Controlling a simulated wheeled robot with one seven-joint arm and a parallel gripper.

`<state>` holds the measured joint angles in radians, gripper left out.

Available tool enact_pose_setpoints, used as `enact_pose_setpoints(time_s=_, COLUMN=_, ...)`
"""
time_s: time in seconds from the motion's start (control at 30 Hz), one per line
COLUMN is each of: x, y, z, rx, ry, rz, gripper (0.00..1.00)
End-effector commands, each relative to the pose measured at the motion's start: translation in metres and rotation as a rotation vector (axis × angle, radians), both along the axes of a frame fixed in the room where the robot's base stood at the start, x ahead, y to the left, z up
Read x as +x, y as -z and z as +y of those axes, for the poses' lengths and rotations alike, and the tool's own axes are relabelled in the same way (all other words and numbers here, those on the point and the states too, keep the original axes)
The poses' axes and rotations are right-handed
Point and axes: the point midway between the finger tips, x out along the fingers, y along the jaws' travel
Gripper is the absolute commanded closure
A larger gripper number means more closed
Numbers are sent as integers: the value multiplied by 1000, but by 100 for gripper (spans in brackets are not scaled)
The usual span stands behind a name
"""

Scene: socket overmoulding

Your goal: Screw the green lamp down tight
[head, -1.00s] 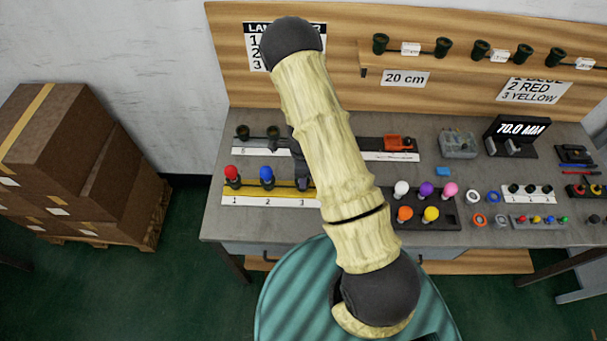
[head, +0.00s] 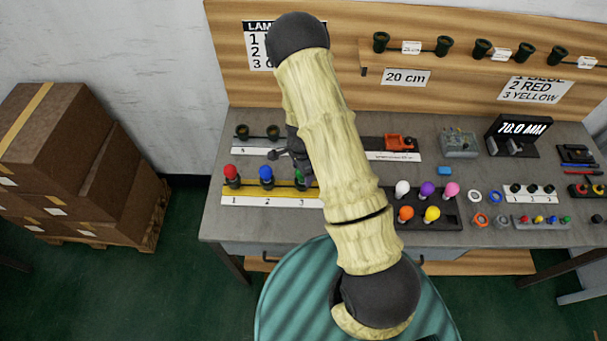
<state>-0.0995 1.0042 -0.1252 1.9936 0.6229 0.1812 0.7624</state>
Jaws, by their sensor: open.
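The green lamp (head: 299,177) stands upright in the socket at position 3 of the yellow-and-white strip (head: 262,201). My arm covers part of its right side. My gripper (head: 283,157) is open and empty, just behind and above the green lamp, slightly to its left. It looks apart from the lamp, though the gap is hard to judge. Whether the lamp is fully seated in its socket is too small to tell.
A red lamp (head: 231,172) and a blue lamp (head: 266,173) stand at positions 1 and 2. Dark empty sockets (head: 242,132) stand behind. A tray (head: 447,222) of several coloured lamps lies right of my arm. The table's front left is clear.

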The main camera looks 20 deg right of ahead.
Motion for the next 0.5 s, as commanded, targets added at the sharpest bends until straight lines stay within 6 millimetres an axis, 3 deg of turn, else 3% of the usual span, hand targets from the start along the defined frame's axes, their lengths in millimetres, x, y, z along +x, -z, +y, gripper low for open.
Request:
enact_pose_setpoints(time_s=0.23, x=0, y=1, z=0, rx=0, ry=-331, rz=-1, gripper=36)
enact_pose_setpoints(time_s=0.5, x=0, y=0, z=0, rx=0, ry=-359, rz=0, gripper=36)
